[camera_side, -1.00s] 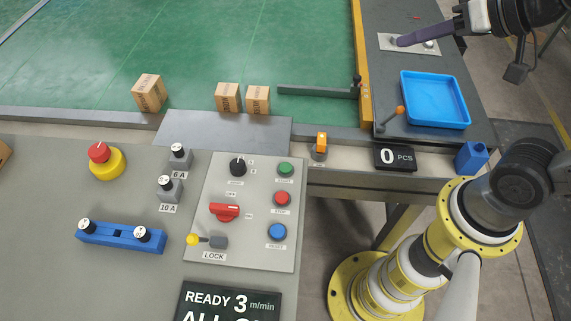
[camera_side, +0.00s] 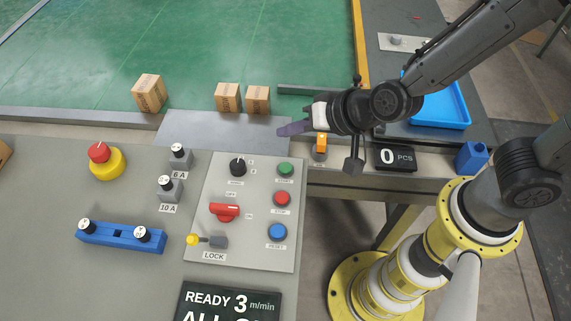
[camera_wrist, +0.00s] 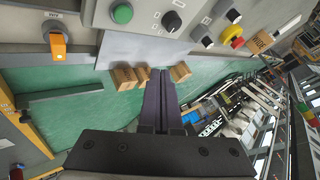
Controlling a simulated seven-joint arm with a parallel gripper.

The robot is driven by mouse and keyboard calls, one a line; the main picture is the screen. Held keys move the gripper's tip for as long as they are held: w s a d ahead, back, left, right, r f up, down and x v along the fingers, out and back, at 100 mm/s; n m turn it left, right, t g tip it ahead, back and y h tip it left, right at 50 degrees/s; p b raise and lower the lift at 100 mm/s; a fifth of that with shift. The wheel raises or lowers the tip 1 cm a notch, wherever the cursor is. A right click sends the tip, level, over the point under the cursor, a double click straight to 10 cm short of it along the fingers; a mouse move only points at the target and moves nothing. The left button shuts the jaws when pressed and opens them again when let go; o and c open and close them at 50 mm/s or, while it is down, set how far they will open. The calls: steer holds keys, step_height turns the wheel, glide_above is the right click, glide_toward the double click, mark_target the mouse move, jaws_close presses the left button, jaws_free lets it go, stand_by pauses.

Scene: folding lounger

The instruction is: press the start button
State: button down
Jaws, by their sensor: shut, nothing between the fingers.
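The green start button (camera_side: 285,169) is at the upper right of the light grey control panel (camera_side: 262,258). It also shows at the top of the wrist view (camera_wrist: 122,13). My gripper (camera_side: 281,131) is shut and empty, its purple fingers pointing left in the side view. The fingertips are above the metal plate at the belt's edge, a little beyond the start button and apart from it. In the wrist view the two fingers (camera_wrist: 162,80) lie together.
Below the start button are a red stop button (camera_side: 282,198) and a blue reset button (camera_side: 277,232). A black knob (camera_side: 238,167) and red switch (camera_side: 225,211) are to the left. An orange switch (camera_side: 321,143) is under my wrist. Cartons (camera_side: 228,97) stand on the green belt.

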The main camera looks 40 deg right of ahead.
mark_target(290, 170)
steer(key=shift+f, duration=0.1)
stand_by(0.3)
steer(key=shift+f, duration=4.25)
steer(key=shift+f, duration=0.15)
steer(key=shift+f, duration=0.3)
